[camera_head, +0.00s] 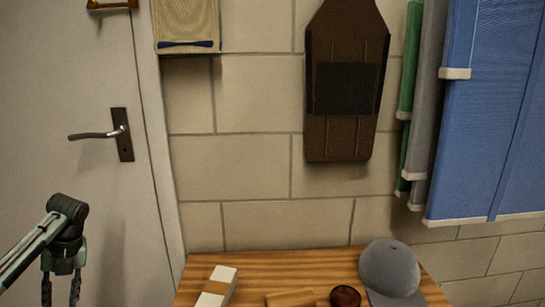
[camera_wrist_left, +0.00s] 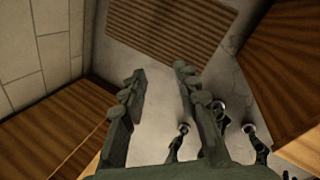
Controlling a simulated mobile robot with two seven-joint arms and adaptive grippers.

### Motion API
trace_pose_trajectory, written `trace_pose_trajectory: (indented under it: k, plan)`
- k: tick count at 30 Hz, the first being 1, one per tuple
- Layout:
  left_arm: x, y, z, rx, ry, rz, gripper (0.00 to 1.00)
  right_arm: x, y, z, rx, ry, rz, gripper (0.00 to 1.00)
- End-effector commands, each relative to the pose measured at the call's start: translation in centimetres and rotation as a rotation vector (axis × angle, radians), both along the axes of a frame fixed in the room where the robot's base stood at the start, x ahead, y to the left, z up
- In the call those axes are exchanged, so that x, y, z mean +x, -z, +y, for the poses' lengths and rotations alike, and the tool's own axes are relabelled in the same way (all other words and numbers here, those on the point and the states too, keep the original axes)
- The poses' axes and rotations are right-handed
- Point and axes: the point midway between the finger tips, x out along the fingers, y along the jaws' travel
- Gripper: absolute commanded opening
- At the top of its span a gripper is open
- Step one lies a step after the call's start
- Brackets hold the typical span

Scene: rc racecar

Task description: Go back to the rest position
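My left gripper (camera_head: 61,288) hangs at the lower left of the head view, in front of the white door. Its fingers point down and stand apart, with nothing between them. The wrist view also shows the left gripper (camera_wrist_left: 160,75) with its two dark fingers spread and empty, above a grey floor (camera_wrist_left: 155,105). In the head view it is left of the wooden table (camera_head: 260,263) and apart from it. My right gripper does not show in the head view.
On the table are a white box with a tan band (camera_head: 217,286), a dark round bowl (camera_head: 345,297), a wooden piece (camera_head: 290,299) and a grey cap (camera_head: 390,268). Blue cloths (camera_head: 490,120) hang at the right. A door handle (camera_head: 95,134) sticks out above my left gripper.

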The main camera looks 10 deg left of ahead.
Motion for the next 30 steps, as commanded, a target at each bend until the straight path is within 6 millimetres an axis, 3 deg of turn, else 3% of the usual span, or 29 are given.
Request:
trace_pose_trajectory:
  k: [5,14,20,25,30]
  plan:
    - [-5.6,3.4,2.4,0.013,-0.055,0.110,0.31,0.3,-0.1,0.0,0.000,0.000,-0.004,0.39]
    - [-0.3,2.8,5.9,0.220,-0.470,-0.289,0.31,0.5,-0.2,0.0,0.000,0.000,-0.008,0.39]
    - [4.5,0.9,8.8,0.298,-0.834,-0.706,0.31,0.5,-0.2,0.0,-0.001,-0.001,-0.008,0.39]
    - [9.6,-2.5,11.0,0.217,-1.195,-1.172,0.31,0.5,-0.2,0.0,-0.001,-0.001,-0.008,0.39]
    - [13.4,-6.0,11.7,0.002,-1.451,-1.512,0.31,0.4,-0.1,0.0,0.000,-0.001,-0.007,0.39]
